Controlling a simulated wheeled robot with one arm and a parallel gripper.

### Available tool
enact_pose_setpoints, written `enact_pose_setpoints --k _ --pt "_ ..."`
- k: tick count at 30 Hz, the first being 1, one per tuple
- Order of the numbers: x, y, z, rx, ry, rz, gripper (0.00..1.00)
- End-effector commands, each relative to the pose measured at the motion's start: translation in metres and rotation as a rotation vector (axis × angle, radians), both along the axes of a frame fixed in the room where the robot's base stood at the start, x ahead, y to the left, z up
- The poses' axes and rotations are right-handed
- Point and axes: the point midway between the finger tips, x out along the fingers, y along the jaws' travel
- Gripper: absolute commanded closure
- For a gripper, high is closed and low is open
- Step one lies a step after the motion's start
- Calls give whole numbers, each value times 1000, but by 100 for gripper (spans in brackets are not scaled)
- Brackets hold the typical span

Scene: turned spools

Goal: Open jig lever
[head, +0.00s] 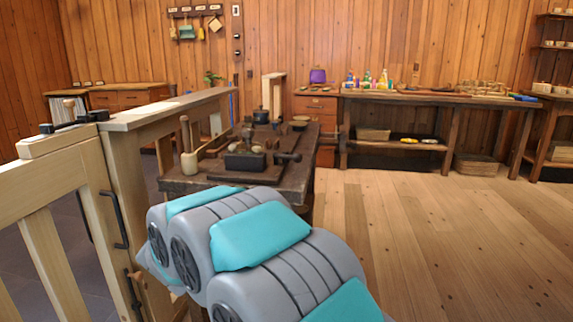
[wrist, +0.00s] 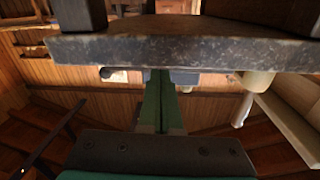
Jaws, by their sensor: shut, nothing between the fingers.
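The dark workbench (head: 190,182) stands ahead in the head view, with a dark block-like fixture (head: 245,161) on its near part. A dark knobbed handle (head: 287,157) sticks out to the right of this fixture. It may be the jig lever, but I cannot tell for sure. My gripper (wrist: 160,80) shows in the wrist view with its green fingers shut together and empty. The fingertips appear close to a thick dark slab edge (wrist: 180,52) that crosses the view; contact cannot be told. In the head view my arm hides the gripper.
A wooden gate (head: 55,165) and a pale-topped rail (head: 165,110) stand at the left. A mallet-like wooden tool (head: 188,160) stands on the workbench. A long bench (head: 430,98) with bottles and trays lines the back wall. The right floor (head: 450,240) is clear.

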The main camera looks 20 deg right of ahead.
Motion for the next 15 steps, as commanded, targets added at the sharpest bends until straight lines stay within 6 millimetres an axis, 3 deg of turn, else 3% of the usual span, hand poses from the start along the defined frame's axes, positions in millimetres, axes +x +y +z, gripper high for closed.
enact_pose_setpoints --k 9,15 --pt "-34 -34 17 -153 -44 -292 100" --pt "-48 -40 19 -201 -46 -377 100"
